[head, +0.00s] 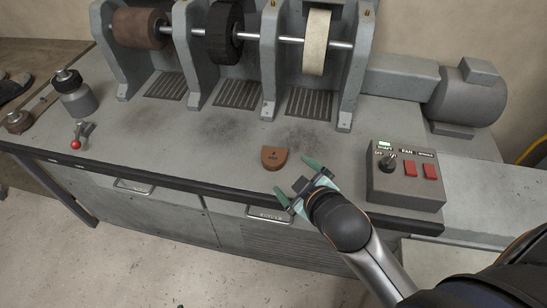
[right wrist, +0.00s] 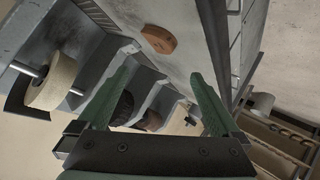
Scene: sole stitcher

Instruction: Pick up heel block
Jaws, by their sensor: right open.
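The heel block (head: 274,158) is a small brown D-shaped piece lying flat on the grey bench top near its front edge. It also shows in the right wrist view (right wrist: 159,39), at the top, beyond the fingertips. My right gripper (head: 298,184) is open and empty, just right of and nearer the front edge than the block, apart from it. Its two green fingers are spread in the right wrist view (right wrist: 160,72), with nothing between them. My left gripper is not in view.
A control box (head: 405,176) with a black knob and red switches stands right of the gripper. Grinding wheels (head: 224,33) on a shaft line the back, with a motor (head: 466,98) at right. A red-knobbed lever (head: 78,143) is at left.

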